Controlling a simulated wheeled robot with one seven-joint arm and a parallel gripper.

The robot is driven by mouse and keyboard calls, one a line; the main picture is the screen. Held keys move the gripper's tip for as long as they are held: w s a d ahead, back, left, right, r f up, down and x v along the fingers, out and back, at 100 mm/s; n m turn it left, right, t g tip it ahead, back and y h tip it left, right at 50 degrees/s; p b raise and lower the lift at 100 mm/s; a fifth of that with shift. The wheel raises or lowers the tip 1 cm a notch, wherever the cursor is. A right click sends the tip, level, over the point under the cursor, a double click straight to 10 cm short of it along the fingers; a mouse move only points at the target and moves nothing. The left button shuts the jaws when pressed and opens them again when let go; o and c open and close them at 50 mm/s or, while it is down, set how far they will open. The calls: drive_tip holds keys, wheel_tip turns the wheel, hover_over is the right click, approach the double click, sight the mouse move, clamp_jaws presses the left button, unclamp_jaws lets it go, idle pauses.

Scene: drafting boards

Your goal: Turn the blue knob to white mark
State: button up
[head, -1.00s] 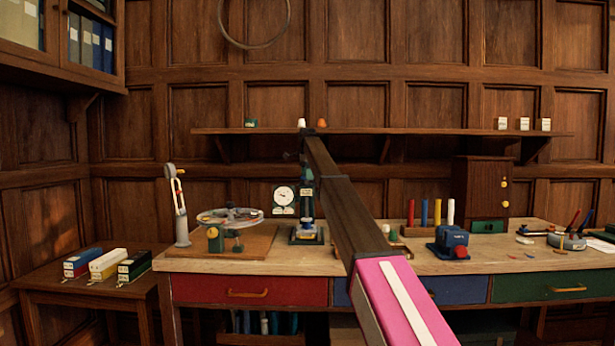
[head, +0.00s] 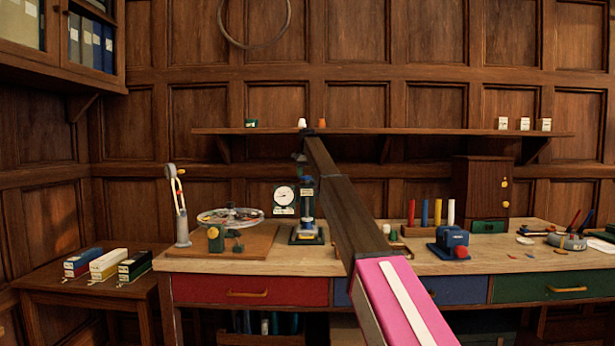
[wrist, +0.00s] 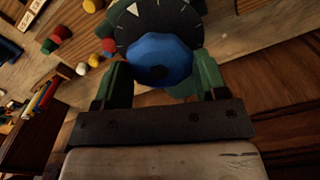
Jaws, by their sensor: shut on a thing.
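The blue knob (wrist: 158,60) is faceted and sits at the centre of a dark round dial (wrist: 130,32) in the wrist view. White ticks line the dial's rim. A white triangular mark (wrist: 132,9) shows on the dial near the top edge of the view. My gripper (wrist: 160,70) has its two green fingers on either side of the knob, shut on it. I cannot make out a pointer on the knob. In the head view, my arm reaches over the bench and its end hangs down near the round white gauge (head: 284,195); the knob is not clear there.
The workbench (head: 275,267) holds a round glass-topped device (head: 230,217) at left, and a blue device (head: 452,243) and a wooden cabinet (head: 480,190) at right. Several coloured cylinders stand behind. A wall shelf (head: 400,131) runs above. A side table (head: 95,285) holds boxes.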

drive_tip(key=shift+n, duration=1.1)
drive_tip(key=o, duration=0.9)
drive_tip(key=shift+o, duration=0.2)
drive_tip(key=shift+r, duration=0.1)
wheel_tip(320, 180, up, 11)
drive_tip(key=shift+f, duration=0.2)
